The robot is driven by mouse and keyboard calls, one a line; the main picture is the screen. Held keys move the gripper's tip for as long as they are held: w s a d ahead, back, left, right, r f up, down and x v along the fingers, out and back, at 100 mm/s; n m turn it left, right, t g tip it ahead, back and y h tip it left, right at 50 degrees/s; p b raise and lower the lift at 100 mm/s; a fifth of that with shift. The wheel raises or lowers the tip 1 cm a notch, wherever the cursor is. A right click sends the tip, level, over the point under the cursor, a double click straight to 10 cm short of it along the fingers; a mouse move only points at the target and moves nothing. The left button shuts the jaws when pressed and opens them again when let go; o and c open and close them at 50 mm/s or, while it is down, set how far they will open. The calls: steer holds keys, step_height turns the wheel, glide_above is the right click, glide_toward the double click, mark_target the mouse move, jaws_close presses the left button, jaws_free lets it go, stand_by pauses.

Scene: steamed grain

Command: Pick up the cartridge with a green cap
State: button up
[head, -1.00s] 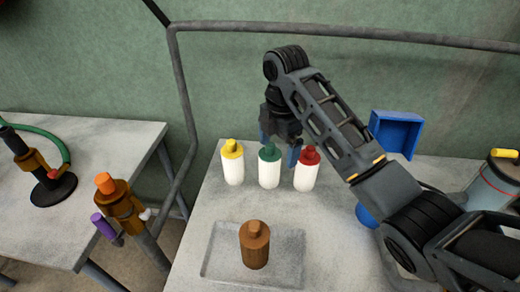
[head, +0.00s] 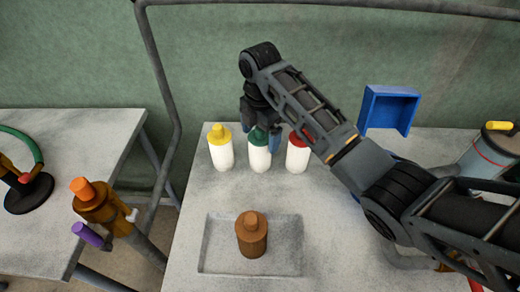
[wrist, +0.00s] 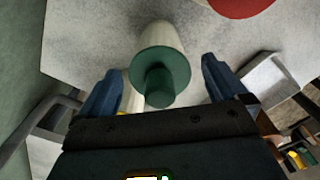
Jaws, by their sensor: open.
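The cartridge with a green cap (head: 259,157) stands upright in the middle of a row of three white cartridges, its cap partly covered by my gripper in the head view. My gripper (head: 260,138) is open around the green cap, pointing down. In the wrist view the green cap (wrist: 160,75) lies between the two blue fingers of my gripper (wrist: 158,82), with a gap on both sides. The yellow-capped cartridge (head: 221,152) stands to its left and the red-capped cartridge (head: 297,156) to its right, behind my arm.
A brown bottle (head: 251,234) stands in a shallow grey tray (head: 212,256) at the front of the table. A blue box (head: 390,108) stands at the back right. A round container (head: 490,150) stands at the far right. A second table (head: 70,150) is at the left.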

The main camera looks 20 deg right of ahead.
steer(key=shift+f, duration=0.2)
steer(key=shift+c, duration=0.5)
steer(key=c, duration=1.6)
steer(key=shift+o, duration=0.2)
